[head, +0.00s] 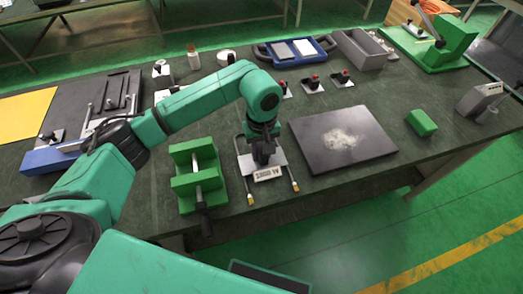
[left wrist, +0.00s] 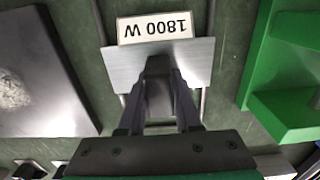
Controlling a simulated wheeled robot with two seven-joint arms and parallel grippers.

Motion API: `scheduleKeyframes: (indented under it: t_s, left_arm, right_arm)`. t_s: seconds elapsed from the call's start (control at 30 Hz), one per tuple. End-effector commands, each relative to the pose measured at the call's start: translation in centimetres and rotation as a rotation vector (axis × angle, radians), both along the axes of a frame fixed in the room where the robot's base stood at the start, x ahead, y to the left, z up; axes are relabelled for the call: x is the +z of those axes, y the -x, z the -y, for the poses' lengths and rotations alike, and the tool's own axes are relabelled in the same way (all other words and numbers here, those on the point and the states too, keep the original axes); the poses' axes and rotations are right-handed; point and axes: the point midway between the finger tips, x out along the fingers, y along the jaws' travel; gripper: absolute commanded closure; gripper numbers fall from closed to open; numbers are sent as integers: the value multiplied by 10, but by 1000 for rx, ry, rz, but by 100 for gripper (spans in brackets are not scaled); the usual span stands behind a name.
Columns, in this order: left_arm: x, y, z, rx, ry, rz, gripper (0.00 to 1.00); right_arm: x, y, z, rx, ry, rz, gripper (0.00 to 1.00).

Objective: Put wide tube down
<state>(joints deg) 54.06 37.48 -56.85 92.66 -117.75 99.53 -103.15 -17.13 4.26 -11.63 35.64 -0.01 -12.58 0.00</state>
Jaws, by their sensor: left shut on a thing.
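The wide tube (head: 246,186) is a slim two-legged tube with yellowish tips pointing to the table's front edge. A grey metal plate (head: 279,158) with a white "1800 W" label (head: 268,173) sits between its legs. My left gripper (head: 263,157) points down over the plate, shut on the dark grip at its middle. In the left wrist view, the fingers (left wrist: 160,85) close around this grip, below the label (left wrist: 155,28). The tube is at or just above the tabletop; I cannot tell if it touches. My right gripper is not in view.
A green clamp fixture (head: 195,172) stands close on the left, its dark handle toward the front edge. A dark slab (head: 360,150) with a pale patch lies close on the right. A green block (head: 421,122) lies farther right. Small red-knobbed parts (head: 313,84) and a blue tray (head: 270,54) are behind.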

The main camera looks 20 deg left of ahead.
Motion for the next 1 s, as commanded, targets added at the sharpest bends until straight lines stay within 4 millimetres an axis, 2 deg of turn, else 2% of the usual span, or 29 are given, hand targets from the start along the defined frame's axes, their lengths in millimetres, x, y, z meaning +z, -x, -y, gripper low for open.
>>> scheduleKeyframes:
  t_s: [0.07,0.1,0.17,0.2,0.47,0.57,0.63,0.77,1.0]
  left_arm:
    - [-2,0,0,0,0,1,100]
    - [-3,0,0,0,0,0,64]
    - [-1,0,0,0,0,0,41]
    - [-1,0,0,0,0,0,38]
    - [-1,0,0,0,0,0,38]
    - [3,0,0,0,1,1,38]
    - [8,-1,0,0,1,4,38]
    - [32,-2,0,1,1,6,38]
    - [90,-1,1,0,1,6,38]
  right_arm:
    - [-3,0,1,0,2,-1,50]
    - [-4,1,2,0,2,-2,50]
    - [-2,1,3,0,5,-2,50]
    - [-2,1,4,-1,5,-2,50]
    - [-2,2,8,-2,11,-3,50]
    - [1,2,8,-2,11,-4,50]
    - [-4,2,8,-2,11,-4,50]
    - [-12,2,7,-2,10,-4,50]
    - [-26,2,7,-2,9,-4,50]
